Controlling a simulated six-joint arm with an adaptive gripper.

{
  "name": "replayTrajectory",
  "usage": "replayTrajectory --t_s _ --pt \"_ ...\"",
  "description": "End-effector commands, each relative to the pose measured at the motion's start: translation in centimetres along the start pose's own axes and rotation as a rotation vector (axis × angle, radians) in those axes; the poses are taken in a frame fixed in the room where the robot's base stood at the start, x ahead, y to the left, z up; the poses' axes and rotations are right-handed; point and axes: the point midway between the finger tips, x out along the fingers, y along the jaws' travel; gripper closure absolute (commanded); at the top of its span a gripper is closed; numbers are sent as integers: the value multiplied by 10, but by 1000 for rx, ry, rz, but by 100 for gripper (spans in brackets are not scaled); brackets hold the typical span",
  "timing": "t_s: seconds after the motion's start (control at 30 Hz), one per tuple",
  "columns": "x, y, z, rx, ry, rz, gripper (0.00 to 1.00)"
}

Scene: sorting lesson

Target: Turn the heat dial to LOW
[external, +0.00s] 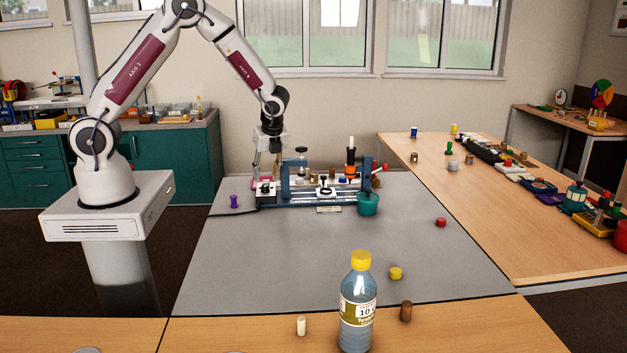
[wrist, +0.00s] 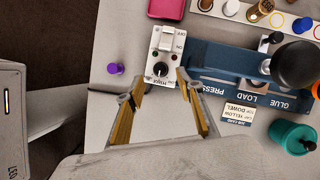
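The heat dial (wrist: 160,69) is a round black knob on a small white box (wrist: 161,84), seen in the wrist view. Small lettering sits by the knob, upside down; the dial's setting is too small to tell. A white switch (wrist: 166,42) is on the same box, beyond the knob. In the external view the white box (external: 265,191) stands at the left end of the blue fixture. My gripper (wrist: 160,84) is open and empty, its two yellow-faced fingers on either side of the dial in the wrist view. It shows above the box in the external view (external: 267,178). Contact is not visible.
The blue fixture (wrist: 235,75) stands right of the dial box, with a teal pot (external: 368,204) at its right end. A purple peg (wrist: 115,68) stands left of the box. A pink tray (wrist: 166,8) lies beyond it. The grey mat's front is mostly clear.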

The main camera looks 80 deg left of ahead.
Motion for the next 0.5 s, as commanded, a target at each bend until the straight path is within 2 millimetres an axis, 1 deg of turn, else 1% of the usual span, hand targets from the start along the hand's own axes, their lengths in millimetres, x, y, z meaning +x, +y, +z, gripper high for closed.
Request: replayTrajectory --t_s 0.03,0.23,0.4,0.5 --pt "7 0 0 0 0 2 63" --pt "31 1 0 0 0 3 63" --pt "44 0 0 -1 0 1 63" --pt "49 0 0 0 0 1 63"
